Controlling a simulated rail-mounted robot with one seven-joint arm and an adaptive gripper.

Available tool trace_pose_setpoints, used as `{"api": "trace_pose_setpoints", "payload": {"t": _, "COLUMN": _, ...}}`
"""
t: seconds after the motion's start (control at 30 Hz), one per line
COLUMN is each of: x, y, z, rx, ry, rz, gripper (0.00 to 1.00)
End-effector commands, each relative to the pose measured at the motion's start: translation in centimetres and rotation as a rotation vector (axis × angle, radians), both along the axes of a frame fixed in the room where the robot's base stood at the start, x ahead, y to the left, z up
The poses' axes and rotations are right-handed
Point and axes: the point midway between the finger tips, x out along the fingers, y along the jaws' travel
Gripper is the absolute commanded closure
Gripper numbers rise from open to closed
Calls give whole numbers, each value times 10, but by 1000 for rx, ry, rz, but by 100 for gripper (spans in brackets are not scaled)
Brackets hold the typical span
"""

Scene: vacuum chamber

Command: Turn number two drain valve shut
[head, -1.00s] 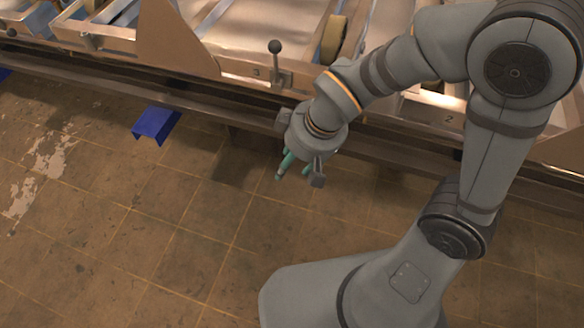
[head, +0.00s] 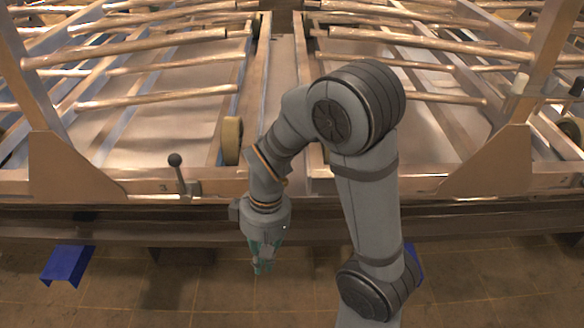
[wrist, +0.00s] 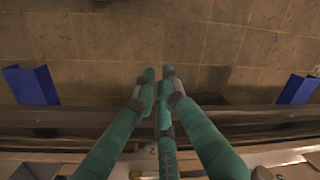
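The number 2 label (wrist: 152,151) shows on the pale frame edge at the bottom of the wrist view, partly behind my fingers. The handle of the number two drain valve cannot be made out there, and in the head view my arm covers that stretch of the frame. My gripper (head: 263,262), with teal fingers, points down in front of the frame's front rail. In the wrist view my gripper (wrist: 159,74) has its fingertips close together over the floor, with nothing visible between them.
A lever with a dark ball knob (head: 176,161) stands upright beside the number 3 label (head: 163,188). Dark rails (head: 120,222) run along the frame's front. A blue bracket (head: 67,264) sits low at left; another blue piece (wrist: 298,88) is at right. Tiled floor is clear.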

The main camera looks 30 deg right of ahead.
Motion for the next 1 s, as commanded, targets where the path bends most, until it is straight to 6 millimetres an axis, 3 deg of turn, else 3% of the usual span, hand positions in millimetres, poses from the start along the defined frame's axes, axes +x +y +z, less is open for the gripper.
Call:
{"api": "trace_pose_setpoints", "payload": {"t": 0.1, "x": -7, "y": -23, "z": -13, "rx": 47, "ry": 128, "rz": -136, "gripper": 98}}
{"api": "trace_pose_setpoints", "payload": {"t": 0.2, "x": -14, "y": -32, "z": -16, "rx": 123, "ry": 221, "rz": -240, "gripper": 100}}
{"api": "trace_pose_setpoints", "payload": {"t": 0.37, "x": -18, "y": -33, "z": -13, "rx": 303, "ry": 323, "rz": -411, "gripper": 100}}
{"api": "trace_pose_setpoints", "payload": {"t": 0.53, "x": -4, "y": -30, "z": 0, "rx": 547, "ry": 342, "rz": -593, "gripper": 100}}
{"api": "trace_pose_setpoints", "payload": {"t": 0.77, "x": 35, "y": -47, "z": 29, "rx": 910, "ry": 195, "rz": -840, "gripper": 100}}
{"api": "trace_pose_setpoints", "payload": {"t": 0.87, "x": 54, "y": -69, "z": 45, "rx": 1058, "ry": 63, "rz": -948, "gripper": 100}}
{"api": "trace_pose_setpoints", "payload": {"t": 1.0, "x": 69, "y": -115, "z": 68, "rx": 1229, "ry": -188, "rz": -1097, "gripper": 100}}
